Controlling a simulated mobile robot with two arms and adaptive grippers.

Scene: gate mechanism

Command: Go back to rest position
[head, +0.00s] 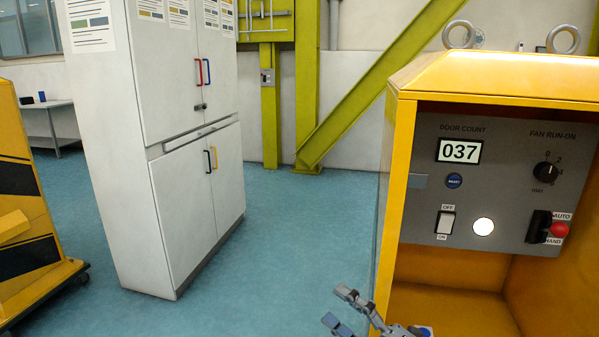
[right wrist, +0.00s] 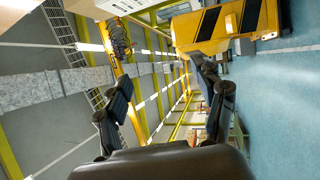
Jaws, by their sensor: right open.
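My right gripper (head: 340,308) shows at the bottom of the head view, just left of the yellow control cabinet's lower front. Its two fingers are spread apart with nothing between them. In the right wrist view the open fingers (right wrist: 165,98) point into empty space, with the hall's ceiling and beams beyond. The yellow control cabinet (head: 385,200) stands at the right of the head view. Its grey panel (head: 420,220) carries a display reading 037, a blue button, an off/on switch, a lit white lamp, a rotary knob and a red-tipped lever. My left gripper is not in view.
A white cupboard (head: 130,180) with coloured handles stands at the left. A yellow and black wheeled unit (head: 30,220) is at the far left. Yellow-green steel beams (head: 370,85) stand at the back wall. The blue floor (head: 290,230) between cupboard and cabinet is clear.

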